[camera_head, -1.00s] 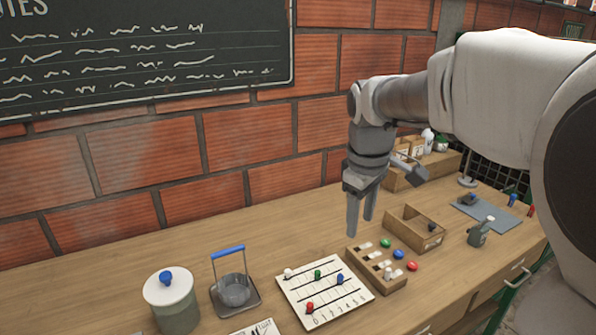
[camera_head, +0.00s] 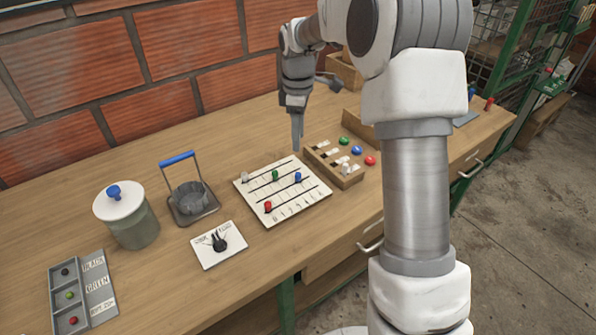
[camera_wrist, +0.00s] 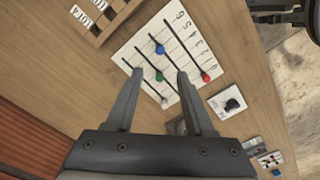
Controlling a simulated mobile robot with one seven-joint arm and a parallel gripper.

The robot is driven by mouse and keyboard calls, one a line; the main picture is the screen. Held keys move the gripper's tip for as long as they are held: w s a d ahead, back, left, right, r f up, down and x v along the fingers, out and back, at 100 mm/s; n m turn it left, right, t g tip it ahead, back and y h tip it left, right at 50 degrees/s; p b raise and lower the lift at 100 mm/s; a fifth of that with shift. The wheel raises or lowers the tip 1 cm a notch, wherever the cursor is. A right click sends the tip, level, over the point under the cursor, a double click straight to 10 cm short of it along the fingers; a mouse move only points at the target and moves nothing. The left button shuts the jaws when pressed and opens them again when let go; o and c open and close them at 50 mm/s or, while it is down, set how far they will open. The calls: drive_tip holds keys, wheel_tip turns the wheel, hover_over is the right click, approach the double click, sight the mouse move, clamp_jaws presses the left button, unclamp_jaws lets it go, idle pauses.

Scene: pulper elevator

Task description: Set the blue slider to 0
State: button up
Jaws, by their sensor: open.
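The slider board (camera_head: 316,194) is a white panel with several dark tracks and a row of numbers along its near edge. The blue slider knob (camera_head: 298,177) stands toward the right side of its track, with green (camera_head: 275,174), white (camera_head: 245,177) and red (camera_head: 268,206) knobs on the other tracks. In the wrist view the blue knob (camera_wrist: 160,48) is beyond my fingertips, and the green knob (camera_wrist: 159,76) shows between the fingers. My gripper (camera_head: 297,147) is open and empty, above the table by the board's far edge. It points down in the head view, and both fingers show apart in the wrist view (camera_wrist: 158,72).
A dial plate (camera_head: 218,244), a blue-handled basket (camera_head: 190,200) and a lidded jar (camera_head: 125,215) are to the left. The table front is clear between the dial plate and board.

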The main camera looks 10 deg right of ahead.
sight(298, 174)
wheel_tip(298, 174, down, 12)
drive_tip(key=shift+b, duration=0.85)
clamp_jaws()
drive_tip(key=shift+r, duration=0.1)
idle(0.8)
